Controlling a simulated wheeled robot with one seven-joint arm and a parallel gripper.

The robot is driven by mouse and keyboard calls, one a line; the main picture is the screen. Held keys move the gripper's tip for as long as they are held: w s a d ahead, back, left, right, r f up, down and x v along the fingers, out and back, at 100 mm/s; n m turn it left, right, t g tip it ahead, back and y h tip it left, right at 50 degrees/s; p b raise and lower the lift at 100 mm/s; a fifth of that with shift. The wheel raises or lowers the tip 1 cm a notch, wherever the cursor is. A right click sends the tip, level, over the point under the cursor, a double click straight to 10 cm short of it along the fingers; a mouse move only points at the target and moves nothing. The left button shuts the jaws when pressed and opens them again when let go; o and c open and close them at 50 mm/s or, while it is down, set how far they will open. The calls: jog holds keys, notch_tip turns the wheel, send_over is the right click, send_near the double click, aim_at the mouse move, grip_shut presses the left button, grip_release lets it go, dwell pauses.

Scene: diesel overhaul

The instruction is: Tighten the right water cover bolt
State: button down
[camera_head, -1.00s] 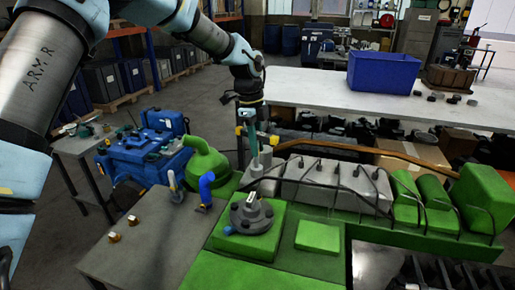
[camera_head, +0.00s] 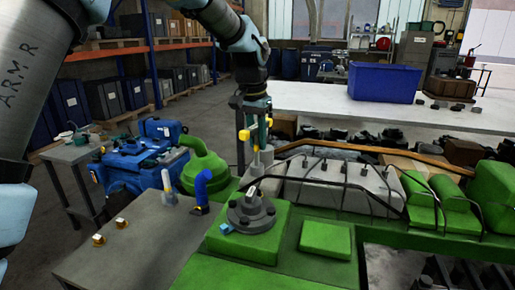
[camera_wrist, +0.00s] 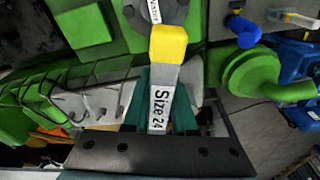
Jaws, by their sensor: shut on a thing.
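The water cover (camera_head: 251,214) is a dark grey round flange with several bolts, on a green block of the engine. A small white label stands on it. My gripper (camera_head: 257,135) is above and behind the cover, pointing down. It is shut on a grey wrench (camera_wrist: 165,85) labelled "Size 24" with a yellow band. The wrench extends toward the cover in the wrist view, where part of the cover (camera_wrist: 172,12) shows at the top edge. The wrench's far end and the right bolt cannot be made out clearly there. In the head view the tool looks apart from the cover.
Two brass fittings (camera_head: 121,223) lie on the grey table (camera_head: 130,255). Grey valve covers with black lines (camera_head: 340,185) lie to the right. The space above the engine is open.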

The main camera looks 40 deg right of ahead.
aim_at(256, 164)
jog(key=n+b, duration=0.1)
jog(key=n, duration=0.1)
jog(key=f+n+b, duration=0.1)
jog(key=n, duration=0.1)
jog(key=shift+t, duration=0.3)
jog(key=shift+r+n+p, duration=0.25)
jog(key=shift+n+p, duration=0.45)
jog(key=shift+n, duration=0.2)
jog(key=shift+n+y, duration=0.3)
jog(key=shift+n, duration=0.3)
jog(key=n, duration=0.1)
jog(key=n+p, duration=0.2)
jog(key=n, duration=0.1)
jog(key=shift+f+t+y, duration=0.3)
jog(key=shift+f, duration=0.05)
jog(key=n, duration=0.1)
jog(key=n+p, duration=0.1)
jog(key=n, duration=0.1)
jog(key=n+p, duration=0.1)
jog(key=shift+f+y, duration=0.25)
jog(key=shift+y, duration=0.05)
jog(key=shift+w+f+b, duration=0.1)
jog(key=shift+f+b, duration=0.85)
jog(key=shift+f, duration=0.85)
jog(key=shift+a+f, duration=0.1)
